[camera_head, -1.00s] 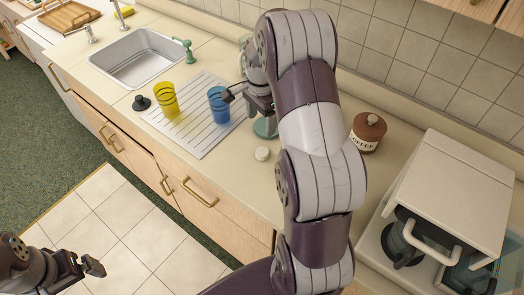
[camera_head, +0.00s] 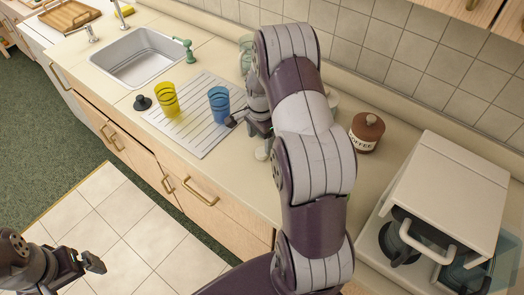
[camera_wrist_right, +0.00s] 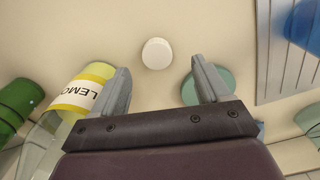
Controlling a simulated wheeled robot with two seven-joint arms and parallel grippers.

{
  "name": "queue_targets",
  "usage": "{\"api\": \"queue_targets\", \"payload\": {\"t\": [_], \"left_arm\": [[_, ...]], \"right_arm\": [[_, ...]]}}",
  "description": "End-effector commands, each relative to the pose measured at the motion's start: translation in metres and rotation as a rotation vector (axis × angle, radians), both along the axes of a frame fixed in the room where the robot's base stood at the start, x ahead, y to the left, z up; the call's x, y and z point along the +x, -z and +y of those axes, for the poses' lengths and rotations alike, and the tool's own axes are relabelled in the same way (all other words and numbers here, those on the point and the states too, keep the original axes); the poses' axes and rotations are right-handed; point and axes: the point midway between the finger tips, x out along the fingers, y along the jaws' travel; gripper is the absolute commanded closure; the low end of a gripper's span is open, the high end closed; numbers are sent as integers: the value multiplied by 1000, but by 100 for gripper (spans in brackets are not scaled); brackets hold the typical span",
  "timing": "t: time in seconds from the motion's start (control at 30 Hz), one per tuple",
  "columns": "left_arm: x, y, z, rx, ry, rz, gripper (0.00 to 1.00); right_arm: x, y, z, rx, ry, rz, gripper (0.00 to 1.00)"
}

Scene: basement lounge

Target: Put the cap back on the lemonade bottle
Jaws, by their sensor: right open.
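A round white cap (camera_wrist_right: 156,53) lies on the counter, ahead of my right gripper and between its fingers' lines in the wrist view. It also shows in the head view (camera_head: 261,154), just below the gripper. The lemonade bottle (camera_wrist_right: 80,95), with a yellow and white label, stands left of the left finger in the wrist view; my arm hides it in the head view. My right gripper (camera_wrist_right: 162,83) is open and empty above the counter. My left gripper (camera_head: 84,258) is open and empty, low at the left, over the floor tiles.
A teal round object (camera_wrist_right: 220,82) is behind the right finger. A green object (camera_wrist_right: 18,105) stands beyond the bottle. A blue cup (camera_head: 219,105) and yellow cup (camera_head: 167,99) stand on the drainboard (camera_head: 195,138). A coffee jar (camera_head: 366,131) is right of my arm.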

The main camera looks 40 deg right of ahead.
Motion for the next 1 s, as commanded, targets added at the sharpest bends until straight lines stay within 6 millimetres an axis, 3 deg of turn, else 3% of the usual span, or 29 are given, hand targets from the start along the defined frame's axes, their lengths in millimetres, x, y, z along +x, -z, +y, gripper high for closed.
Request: {"api": "queue_targets", "payload": {"t": [0.13,0.3,0.67,0.7,0.87,1.0], "left_arm": [[0,-16,0,0,0,0,0],[0,-18,0,0,0,0,0],[0,-17,0,0,0,0,0],[0,-17,0,0,0,0,0],[0,-17,0,0,0,0,0],[0,-17,0,0,0,0,0]], "right_arm": [[-5,20,3,2,-1,5,24],[-4,43,3,1,0,3,24],[-4,47,3,0,0,1,24],[-4,47,3,0,0,1,31],[-4,46,3,0,0,1,82],[-4,46,3,0,0,1,83]]}}
